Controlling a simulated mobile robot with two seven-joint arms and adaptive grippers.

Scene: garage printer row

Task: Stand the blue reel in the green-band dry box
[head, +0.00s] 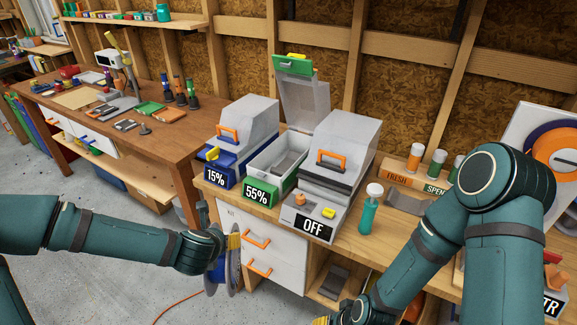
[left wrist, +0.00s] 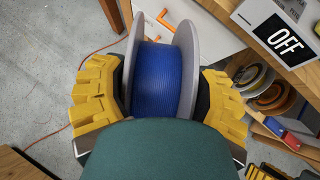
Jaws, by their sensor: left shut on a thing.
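The blue reel (head: 222,272) has blue filament between grey flanges. My left gripper (head: 228,245) is shut on it and holds it in front of the bench drawers, below the bench top. In the left wrist view the reel (left wrist: 158,80) sits between the yellow fingers. The green-band dry box (head: 262,191), labelled 55%, stands on the bench with its lid (head: 303,98) swung up and back. Its inside looks empty in the part I can see. My right gripper (head: 338,318) is at the bottom edge of the head view, mostly cut off, so its opening cannot be told.
A closed blue-band 15% box (head: 240,137) stands left of the green-band box. A closed grey OFF box (head: 330,170) stands right of it. A green bottle with a white cap (head: 369,210) stands right of that. The wooden side bench (head: 165,140) is at left.

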